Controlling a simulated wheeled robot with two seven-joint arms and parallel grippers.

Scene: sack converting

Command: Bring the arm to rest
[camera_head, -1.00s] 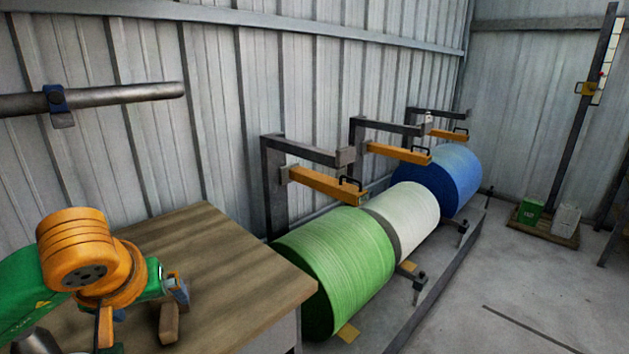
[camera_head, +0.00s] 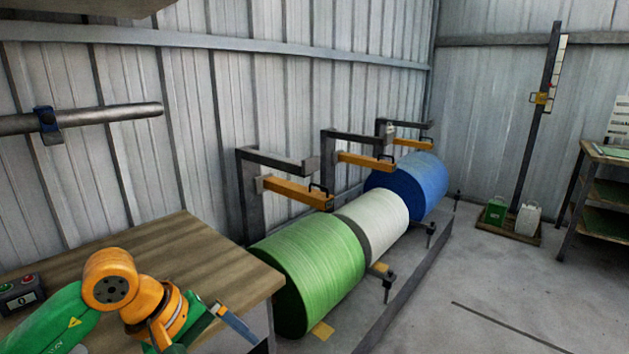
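My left arm, green with orange joints, reaches in from the lower left over the wooden table (camera_head: 165,250). My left gripper (camera_head: 225,325) is at the bottom of the view, near the table's front right corner. A blue-grey finger-like part points down to the right, and the rest is hidden or cut off by the frame edge. Whether it is open or shut does not show, and I see nothing clearly held. My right gripper is not in view.
Green (camera_head: 310,270), white (camera_head: 375,222) and blue (camera_head: 408,187) rolls stand in a row right of the table, under orange brackets. A button box (camera_head: 20,292) sits at the table's left. Two canisters (camera_head: 511,215) and a shelf (camera_head: 598,190) stand far right.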

